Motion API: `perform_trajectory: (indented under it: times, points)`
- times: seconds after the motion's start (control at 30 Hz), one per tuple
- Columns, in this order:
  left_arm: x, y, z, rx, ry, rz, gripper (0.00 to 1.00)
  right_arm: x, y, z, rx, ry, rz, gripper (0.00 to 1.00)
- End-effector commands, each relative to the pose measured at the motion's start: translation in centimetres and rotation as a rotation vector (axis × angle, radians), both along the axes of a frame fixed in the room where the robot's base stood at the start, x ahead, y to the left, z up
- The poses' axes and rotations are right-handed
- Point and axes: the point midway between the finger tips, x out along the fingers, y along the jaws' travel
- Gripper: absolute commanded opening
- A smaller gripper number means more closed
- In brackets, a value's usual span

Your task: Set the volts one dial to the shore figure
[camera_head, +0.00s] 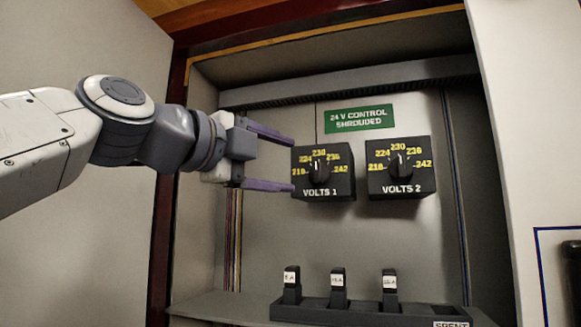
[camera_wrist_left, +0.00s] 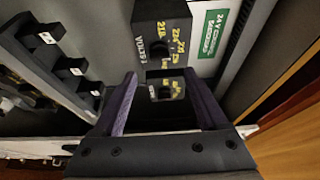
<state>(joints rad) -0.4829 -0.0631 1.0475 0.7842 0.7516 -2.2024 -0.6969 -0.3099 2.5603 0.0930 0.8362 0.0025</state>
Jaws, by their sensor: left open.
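The volts 1 dial (camera_head: 319,170) is a black knob on a black box with yellow figures from 218 to 242, on the cabinet's back wall. Its pale mark points roughly up, near 230; the exact setting is hard to tell. My left gripper (camera_head: 293,164) is open, its two purple fingers one above the other at the left side of that box, with nothing between them. In the left wrist view the volts 1 box (camera_wrist_left: 150,12) lies beyond the open fingers (camera_wrist_left: 159,74). My right gripper is not in view.
A similar volts 2 dial (camera_head: 400,166) sits to the right. A green sign (camera_head: 359,119) reads "24 V control shrouded". Below, several black labelled pieces, one at the left (camera_head: 292,284), stand along a dark rack (camera_head: 350,313) marked "spent". Cabinet walls bound both sides.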

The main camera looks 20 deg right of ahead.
Motion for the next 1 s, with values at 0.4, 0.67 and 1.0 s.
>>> perform_trajectory:
  times: [0.4, 0.67, 1.0]
  points:
    - [3.9, -5.7, 0.3, 0.001, 0.004, 0.001, 0.76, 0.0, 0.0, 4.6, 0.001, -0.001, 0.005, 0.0]
    - [4.3, -6.6, 0.0, 0.0, 0.004, -0.001, 0.76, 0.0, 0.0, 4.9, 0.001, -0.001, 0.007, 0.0]
    - [4.3, -6.6, 0.0, 0.0, 0.004, 0.0, 0.03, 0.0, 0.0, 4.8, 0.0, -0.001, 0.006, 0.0]
